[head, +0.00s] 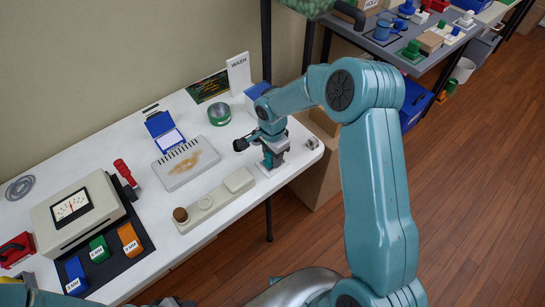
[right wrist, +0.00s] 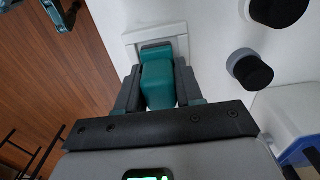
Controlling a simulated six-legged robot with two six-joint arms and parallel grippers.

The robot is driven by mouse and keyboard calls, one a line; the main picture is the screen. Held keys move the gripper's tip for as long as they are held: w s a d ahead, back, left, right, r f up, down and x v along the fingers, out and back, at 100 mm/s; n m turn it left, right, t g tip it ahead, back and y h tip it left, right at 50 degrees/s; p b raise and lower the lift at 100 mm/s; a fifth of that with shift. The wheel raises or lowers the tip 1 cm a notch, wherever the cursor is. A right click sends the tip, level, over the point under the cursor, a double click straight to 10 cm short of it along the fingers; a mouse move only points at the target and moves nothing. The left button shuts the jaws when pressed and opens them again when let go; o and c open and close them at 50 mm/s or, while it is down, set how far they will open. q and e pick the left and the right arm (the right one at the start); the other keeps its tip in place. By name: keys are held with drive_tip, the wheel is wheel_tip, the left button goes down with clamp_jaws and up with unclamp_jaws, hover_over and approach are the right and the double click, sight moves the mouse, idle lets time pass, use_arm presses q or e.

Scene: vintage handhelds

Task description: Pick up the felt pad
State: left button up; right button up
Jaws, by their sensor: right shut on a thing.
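My right gripper (head: 272,158) is over the near right end of the white table, pointing down. In the right wrist view, its dark fingers (right wrist: 158,88) are shut on a teal block (right wrist: 157,78), which I take to be the felt pad. The pad is at a shallow pale square holder (right wrist: 133,40), and I cannot tell whether it is clear of it. In the head view the gripper hides the pad, and the holder's edge shows below it. My left gripper is not clearly in view; only a teal part of my left arm shows at the lower left.
A WASH card (head: 239,74) stands behind. A meter (head: 80,212) stands at far left.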

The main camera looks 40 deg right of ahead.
drive_tip(key=shift+w+r, duration=0.1)
drive_tip(key=shift+r, duration=0.4)
wheel_tip(320, 180, up, 19)
